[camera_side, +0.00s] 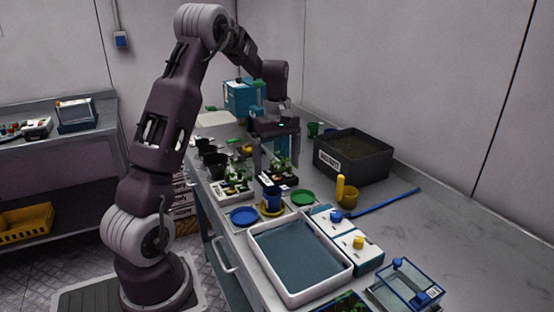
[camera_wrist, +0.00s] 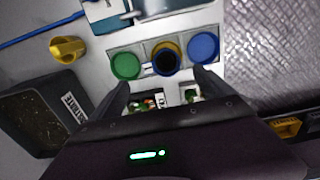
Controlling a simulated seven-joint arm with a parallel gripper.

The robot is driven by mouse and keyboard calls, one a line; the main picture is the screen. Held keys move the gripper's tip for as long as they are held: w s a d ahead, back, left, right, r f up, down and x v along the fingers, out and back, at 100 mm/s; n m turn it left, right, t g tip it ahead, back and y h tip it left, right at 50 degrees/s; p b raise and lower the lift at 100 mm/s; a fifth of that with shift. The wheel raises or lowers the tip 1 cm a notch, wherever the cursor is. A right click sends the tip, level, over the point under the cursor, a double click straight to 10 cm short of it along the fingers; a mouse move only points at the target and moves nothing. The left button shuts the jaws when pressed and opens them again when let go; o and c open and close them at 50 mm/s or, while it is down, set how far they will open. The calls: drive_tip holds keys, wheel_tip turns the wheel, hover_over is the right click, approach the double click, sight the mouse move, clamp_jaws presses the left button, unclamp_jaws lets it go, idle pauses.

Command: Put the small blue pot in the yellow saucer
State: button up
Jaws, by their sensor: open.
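The small blue pot (camera_side: 272,196) stands upright in the yellow saucer (camera_side: 270,213) on the bench. In the wrist view the blue pot (camera_wrist: 166,63) shows its dark opening, with the yellow saucer's rim (camera_wrist: 167,43) around part of it. A green saucer (camera_side: 303,198) and a blue saucer (camera_side: 244,216) lie on either side. My gripper (camera_side: 277,166) is open and empty, raised behind the pot and above the seedling trays. In the wrist view its fingertips (camera_wrist: 163,82) are spread apart, with the pot ahead of the gap between them.
Seedling trays (camera_side: 233,189) stand close behind the saucers. A white tray with a blue-grey bottom (camera_side: 300,258) lies in front. The bench's right side is mostly clear.

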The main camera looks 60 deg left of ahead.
drive_tip(key=s+d+r+m+t, duration=0.2)
drive_tip(key=s+d+r+m, duration=0.3)
drive_tip(key=d, duration=0.4)
drive_tip(key=s+d+r+m+t, duration=0.1)
drive_tip(key=s+d+r+m, duration=0.25)
drive_tip(key=d+r, duration=0.45)
drive_tip(key=s+d+f+m+t, duration=0.2)
drive_tip(key=s+d+m, duration=0.7)
drive_tip(key=s, duration=0.3)
drive_tip(key=shift+s+d+t, duration=0.25)
drive_tip(key=shift+d+t, duration=0.05)
drive_tip(key=shift+d, duration=0.2)
drive_tip(key=shift+m, duration=0.25)
drive_tip(key=shift+c, duration=0.4)
